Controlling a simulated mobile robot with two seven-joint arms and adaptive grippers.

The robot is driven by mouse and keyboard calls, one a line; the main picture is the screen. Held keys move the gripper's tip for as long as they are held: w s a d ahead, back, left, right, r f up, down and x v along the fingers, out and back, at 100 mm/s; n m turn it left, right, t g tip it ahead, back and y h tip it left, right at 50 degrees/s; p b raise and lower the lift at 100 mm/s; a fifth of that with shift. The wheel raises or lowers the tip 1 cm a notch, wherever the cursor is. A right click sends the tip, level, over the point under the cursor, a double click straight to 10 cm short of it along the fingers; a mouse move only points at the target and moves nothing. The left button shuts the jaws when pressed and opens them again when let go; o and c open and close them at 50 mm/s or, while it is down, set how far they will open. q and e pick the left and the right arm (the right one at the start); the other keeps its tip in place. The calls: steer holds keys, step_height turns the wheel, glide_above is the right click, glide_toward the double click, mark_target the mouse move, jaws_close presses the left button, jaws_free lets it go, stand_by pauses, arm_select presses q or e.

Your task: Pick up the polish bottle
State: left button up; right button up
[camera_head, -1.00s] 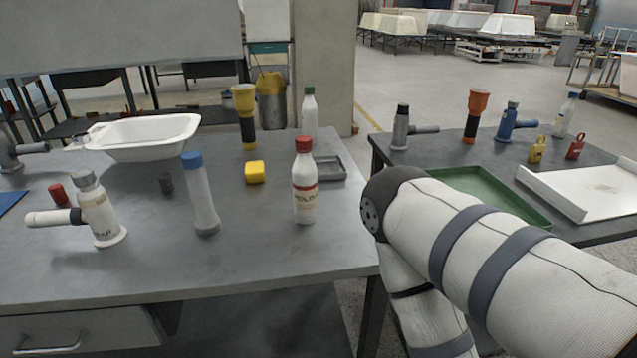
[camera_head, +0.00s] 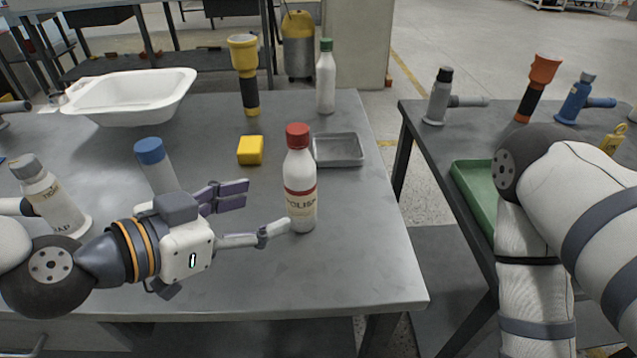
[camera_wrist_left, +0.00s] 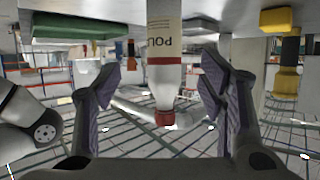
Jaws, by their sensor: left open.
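The polish bottle (camera_head: 300,190) stands upright near the right end of the left table. It is white with a red cap, a red band and a label reading POLISH. My left gripper (camera_head: 264,208) is open, just left of the bottle, its fingers pointing at it. In the left wrist view, which looks upside down, the bottle (camera_wrist_left: 163,50) shows between and beyond the open fingers (camera_wrist_left: 160,78), its red cap lowest in the picture. Whether a finger touches it I cannot tell. My right arm shows at the right, but its gripper is out of view.
A blue-capped bottle (camera_head: 155,165) stands close behind my left gripper. A yellow block (camera_head: 250,150), a grey tray (camera_head: 338,150), a yellow torch (camera_head: 246,75) and a green-capped bottle (camera_head: 325,80) are farther back. The table's front right corner is clear.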

mark_target(290, 199)
arm_select(q)
steer(key=w+d+f, duration=0.2)
steer(key=shift+d+f+b, duration=0.2)
steer(key=shift+f+b, duration=0.2)
steer(key=x, duration=0.6)
steer(key=shift+w+r+b, duration=0.15)
steer(key=shift+w+b, duration=0.25)
steer(key=shift+w, duration=0.15)
steer(key=shift+w+d, duration=0.15)
steer(key=shift+r, duration=0.15)
arm_select(e)
steer(key=shift+g, duration=0.6)
steer(key=s+f, duration=0.2)
steer(key=s, duration=0.1)
steer(key=shift+s+a+f, duration=0.2)
steer(key=shift+f, duration=0.2)
arm_select(q)
steer(key=c, duration=1.4)
